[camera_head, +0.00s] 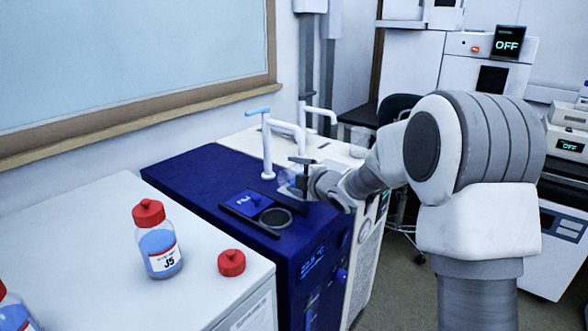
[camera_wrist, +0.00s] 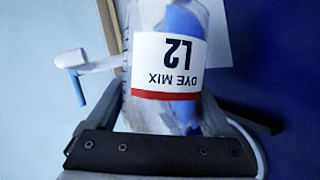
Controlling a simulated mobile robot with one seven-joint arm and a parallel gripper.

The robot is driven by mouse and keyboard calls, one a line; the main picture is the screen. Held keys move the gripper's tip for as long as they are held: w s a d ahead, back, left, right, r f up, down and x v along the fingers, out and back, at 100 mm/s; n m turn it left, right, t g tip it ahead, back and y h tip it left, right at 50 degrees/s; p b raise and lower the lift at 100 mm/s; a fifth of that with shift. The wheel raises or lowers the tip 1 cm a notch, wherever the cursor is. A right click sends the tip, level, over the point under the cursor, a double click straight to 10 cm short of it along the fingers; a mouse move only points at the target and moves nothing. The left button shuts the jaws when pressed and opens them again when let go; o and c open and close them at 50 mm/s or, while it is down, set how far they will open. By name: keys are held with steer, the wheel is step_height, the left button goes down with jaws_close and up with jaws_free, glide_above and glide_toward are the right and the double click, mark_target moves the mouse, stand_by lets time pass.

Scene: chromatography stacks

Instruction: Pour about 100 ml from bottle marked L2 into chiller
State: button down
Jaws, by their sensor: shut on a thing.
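My gripper (camera_head: 302,178) is shut on the bottle marked L2 (camera_wrist: 166,64), whose label reads "DYE MIX". In the wrist view the label is upside down and blue liquid lies along one side of the bottle, so it looks tilted. Its mouth is out of that view. In the head view the bottle (camera_head: 287,181) is a small, mostly hidden patch above the chiller's top. The dark blue chiller (camera_head: 190,183) has a round opening (camera_head: 276,218) in its top, with a blue lid plate (camera_head: 246,203) beside it. The bottle is behind the opening. I cannot see any stream.
A bottle marked J5 (camera_head: 158,240) with a red cap stands on the white counter (camera_head: 95,215), beside a loose red cap (camera_head: 231,262). Another bottle (camera_head: 14,312) is cut off at lower left. White taps (camera_head: 268,150) rise behind the chiller.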

steer(key=r+p, duration=0.1)
steer(key=p, duration=0.2)
steer(key=shift+m, duration=0.3)
steer(key=r+m+g+p, duration=0.1)
steer(key=p, duration=0.5)
steer(key=shift+s+r, duration=0.1)
steer(key=shift+r, duration=0.05)
steer(key=shift+a+r+m+g+y+p, duration=0.1)
steer(key=shift+m+g+y+p, duration=0.2)
steer(key=shift+p, duration=0.45)
steer(key=shift+f, duration=0.2)
